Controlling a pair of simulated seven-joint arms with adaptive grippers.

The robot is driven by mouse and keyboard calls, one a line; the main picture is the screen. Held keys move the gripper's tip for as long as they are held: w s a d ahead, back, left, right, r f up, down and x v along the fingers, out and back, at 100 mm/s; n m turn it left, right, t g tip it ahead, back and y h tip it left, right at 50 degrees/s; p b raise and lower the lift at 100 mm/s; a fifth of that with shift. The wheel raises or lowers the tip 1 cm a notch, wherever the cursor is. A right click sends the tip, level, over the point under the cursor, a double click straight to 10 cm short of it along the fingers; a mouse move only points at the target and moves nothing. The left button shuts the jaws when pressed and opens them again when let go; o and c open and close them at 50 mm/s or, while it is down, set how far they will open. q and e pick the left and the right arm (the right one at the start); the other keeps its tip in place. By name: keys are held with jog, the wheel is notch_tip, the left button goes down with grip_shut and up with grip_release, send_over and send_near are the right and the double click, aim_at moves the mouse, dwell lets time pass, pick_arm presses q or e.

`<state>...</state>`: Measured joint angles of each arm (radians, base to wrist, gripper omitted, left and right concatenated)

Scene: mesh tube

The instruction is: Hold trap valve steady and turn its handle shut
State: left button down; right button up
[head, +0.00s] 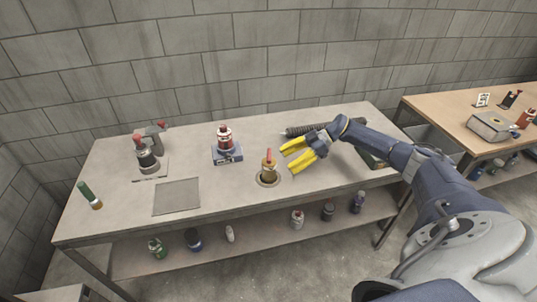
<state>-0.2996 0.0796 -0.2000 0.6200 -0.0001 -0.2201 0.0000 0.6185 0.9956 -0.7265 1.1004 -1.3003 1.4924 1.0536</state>
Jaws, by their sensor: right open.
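A small brass valve with a red handle (269,166) stands upright in a round ring on the tabletop, near the middle of the table. It looks like the trap valve, and its handle sticks up. My right gripper (285,160) has yellow fingers that are open and point left, just to the right of the brass valve. Nothing shows between the fingers, and I cannot tell if a fingertip touches the valve. My left gripper is out of view.
A red-topped item on a blue base (227,153) stands behind the valve. A dark fixture (146,153) stands at the left, near a flat grey plate (177,197) and a green-handled tool (90,195). A dark ribbed tube (303,130) lies behind my right gripper.

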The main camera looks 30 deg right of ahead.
aim_at(272, 169)
jog(key=shift+x, duration=3.75)
jog(key=c, duration=0.8)
jog(key=shift+o, duration=0.2)
